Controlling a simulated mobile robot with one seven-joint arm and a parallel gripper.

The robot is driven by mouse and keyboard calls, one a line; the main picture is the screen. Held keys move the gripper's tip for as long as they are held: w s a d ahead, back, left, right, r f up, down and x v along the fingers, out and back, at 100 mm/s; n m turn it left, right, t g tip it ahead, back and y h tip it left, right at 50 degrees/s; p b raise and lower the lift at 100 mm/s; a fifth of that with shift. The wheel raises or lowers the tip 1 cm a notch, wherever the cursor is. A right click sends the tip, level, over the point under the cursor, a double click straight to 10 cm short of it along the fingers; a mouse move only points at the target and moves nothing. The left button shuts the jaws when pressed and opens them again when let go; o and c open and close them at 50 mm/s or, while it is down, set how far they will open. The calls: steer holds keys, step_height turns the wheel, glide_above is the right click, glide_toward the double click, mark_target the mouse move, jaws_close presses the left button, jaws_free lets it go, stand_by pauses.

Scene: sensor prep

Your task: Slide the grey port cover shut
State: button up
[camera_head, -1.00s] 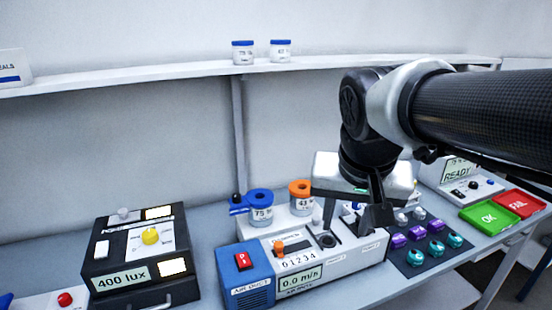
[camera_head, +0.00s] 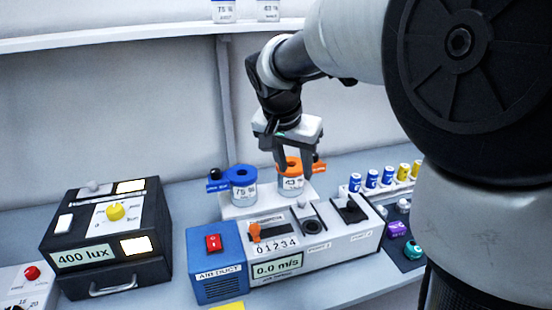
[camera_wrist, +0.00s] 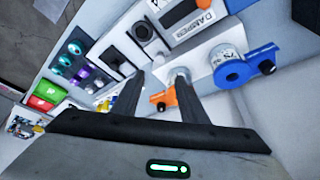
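The air duct unit (camera_head: 320,254) has a blue end with a red switch and a white top with two ports. The left port (camera_head: 311,224) shows a dark round opening, with a small light grey knob (camera_head: 301,208) behind it. The right port (camera_head: 350,210) has a black square plate or opening; I cannot tell which part is the grey cover. My gripper (camera_head: 296,165) is above and behind the ports, near the orange-lidded jar.
An orange-lidded jar (camera_head: 291,186) and a blue-lidded jar (camera_head: 242,187) stand behind the unit. A black 400 lux box (camera_head: 107,240) is at left. My arm hides the far right.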

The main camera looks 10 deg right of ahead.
mark_target(302, 200)
steer(key=x, duration=1.3)
steer(key=shift+w+f+b, duration=0.1)
steer(key=shift+f+b, duration=0.25)
steer(key=shift+b, duration=0.05)
jaws_close()
